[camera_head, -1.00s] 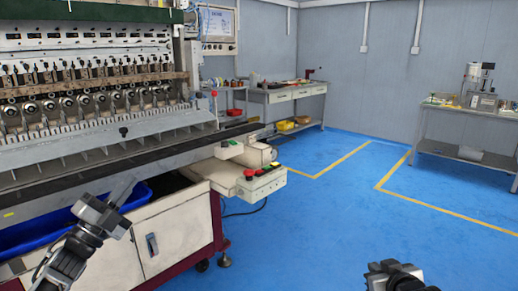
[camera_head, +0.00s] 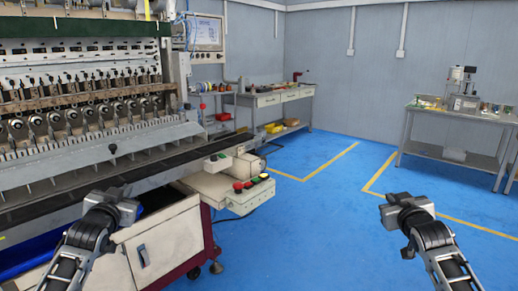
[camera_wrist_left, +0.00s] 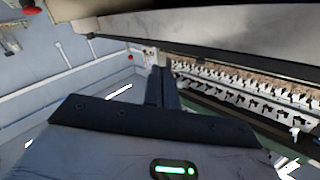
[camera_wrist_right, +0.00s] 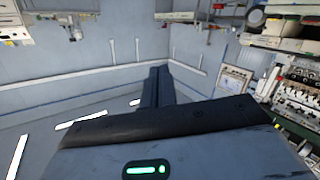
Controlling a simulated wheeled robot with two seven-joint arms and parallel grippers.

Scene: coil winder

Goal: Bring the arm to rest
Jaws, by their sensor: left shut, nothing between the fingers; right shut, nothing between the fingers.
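My left gripper (camera_head: 118,200) is in front of the coil winder (camera_head: 90,120), near its front edge and above the blue bin at lower left in the head view. In the left wrist view its fingers (camera_wrist_left: 161,88) are shut together with nothing between them. My right gripper (camera_head: 405,203) is over the open blue floor at lower right in the head view. In the right wrist view its fingers (camera_wrist_right: 154,88) are shut together and empty. Both arms are raised from the bottom of the head view.
A control box with coloured buttons (camera_head: 250,184) juts from the winder between my grippers. A blue bin (camera_head: 30,252) lies under the winder. A workbench (camera_head: 270,99) stands at the back and another table (camera_head: 440,117) at the right. The blue floor (camera_head: 320,220) is clear.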

